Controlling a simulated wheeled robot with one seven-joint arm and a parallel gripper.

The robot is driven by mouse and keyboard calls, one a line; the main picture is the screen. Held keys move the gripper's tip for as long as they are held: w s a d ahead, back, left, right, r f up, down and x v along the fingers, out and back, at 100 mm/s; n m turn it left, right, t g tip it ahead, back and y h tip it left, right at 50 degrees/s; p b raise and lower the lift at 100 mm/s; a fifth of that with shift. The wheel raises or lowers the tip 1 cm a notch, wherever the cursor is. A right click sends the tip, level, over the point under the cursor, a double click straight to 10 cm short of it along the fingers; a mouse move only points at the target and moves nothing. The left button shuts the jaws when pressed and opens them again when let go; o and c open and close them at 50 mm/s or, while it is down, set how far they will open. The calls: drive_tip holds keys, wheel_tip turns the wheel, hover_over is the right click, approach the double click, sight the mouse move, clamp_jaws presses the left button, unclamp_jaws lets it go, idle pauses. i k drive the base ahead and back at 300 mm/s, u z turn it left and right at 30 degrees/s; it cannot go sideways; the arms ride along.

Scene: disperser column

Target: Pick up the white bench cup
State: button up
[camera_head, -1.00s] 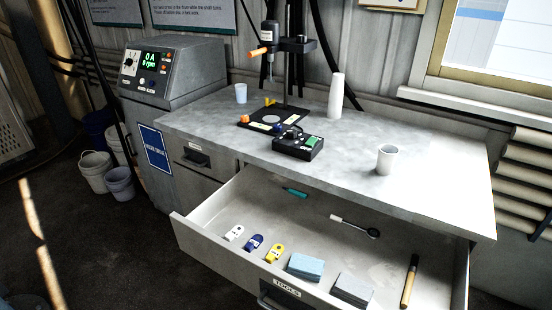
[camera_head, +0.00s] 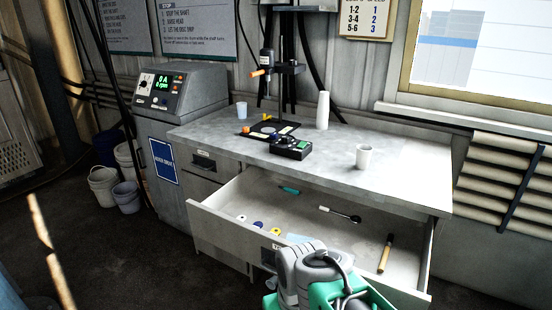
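The white bench cup (camera_head: 363,157) stands upright on the right part of the grey bench top (camera_head: 400,160), apart from other things. A pale bluish cup (camera_head: 241,110) stands at the back left of the bench. A tall white column, perhaps stacked cups (camera_head: 322,110), stands at the back near the wall. A grey and green part of my arm shows at the bottom centre, in front of the open drawer. My gripper's fingers do not show, and nothing touches the white cup.
The disperser stand (camera_head: 282,75) and a black control box (camera_head: 290,147) are left of the cup. An open drawer (camera_head: 225,222) juts out below the bench, holding a wooden-handled tool (camera_head: 386,253) and other small tools. Bench space around the cup is clear.

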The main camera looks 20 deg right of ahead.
sight(364, 152)
drive_tip(key=u, duration=0.5)
drive_tip(key=i, duration=1)
